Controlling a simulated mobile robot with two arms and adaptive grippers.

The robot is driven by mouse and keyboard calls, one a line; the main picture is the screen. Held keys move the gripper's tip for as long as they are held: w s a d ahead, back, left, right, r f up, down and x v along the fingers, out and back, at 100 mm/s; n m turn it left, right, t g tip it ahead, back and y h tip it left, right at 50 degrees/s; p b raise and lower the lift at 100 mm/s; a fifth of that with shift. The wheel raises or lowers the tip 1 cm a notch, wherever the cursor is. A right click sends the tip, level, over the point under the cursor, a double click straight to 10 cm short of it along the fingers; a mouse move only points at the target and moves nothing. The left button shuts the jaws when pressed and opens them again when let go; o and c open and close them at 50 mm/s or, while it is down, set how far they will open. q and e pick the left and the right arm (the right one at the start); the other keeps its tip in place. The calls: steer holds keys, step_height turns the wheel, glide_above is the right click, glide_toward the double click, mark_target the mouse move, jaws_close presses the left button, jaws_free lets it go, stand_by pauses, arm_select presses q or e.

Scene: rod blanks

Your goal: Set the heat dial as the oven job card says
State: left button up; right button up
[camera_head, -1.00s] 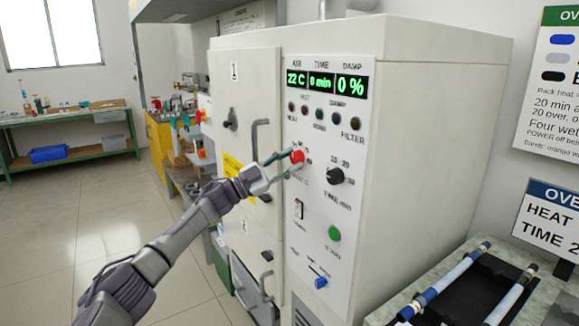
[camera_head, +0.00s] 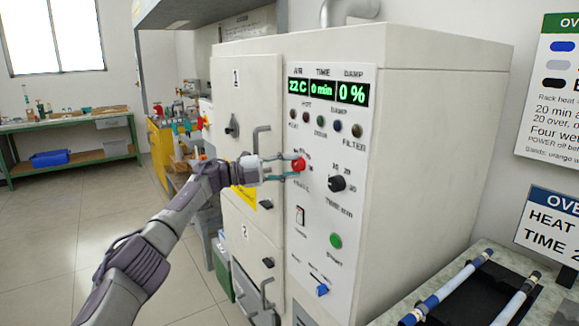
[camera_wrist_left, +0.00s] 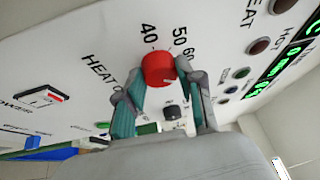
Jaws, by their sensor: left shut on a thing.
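The red heat dial (camera_head: 298,164) is on the oven's control panel (camera_head: 313,255). My left gripper (camera_head: 292,168) is shut on it. In the left wrist view the red dial (camera_wrist_left: 158,69) sits between the fingertips, with 40, 50 and 60 printed around it; I cannot tell exactly where its pointer is. The display (camera_head: 325,89) reads 22 C, 0 min and 0 %. The job card (camera_head: 553,222) at the right edge shows "HEAT" and "TIME 2", the rest cut off. My right gripper is not in view.
The black time dial (camera_head: 337,184), green start button (camera_head: 336,240), power switch (camera_head: 300,215) and blue slider (camera_head: 322,290) are on the same panel. Door handles stick out left of it. A rack (camera_head: 477,300) with blue-banded rods stands at the lower right.

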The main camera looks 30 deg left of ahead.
arm_select(q)
steer(key=shift+m, duration=0.5)
steer(key=o, duration=1.2)
steer(key=shift+c, duration=0.2)
steer(key=r+v, duration=0.1)
steer(key=v, duration=1.1)
steer(key=shift+f, duration=0.25)
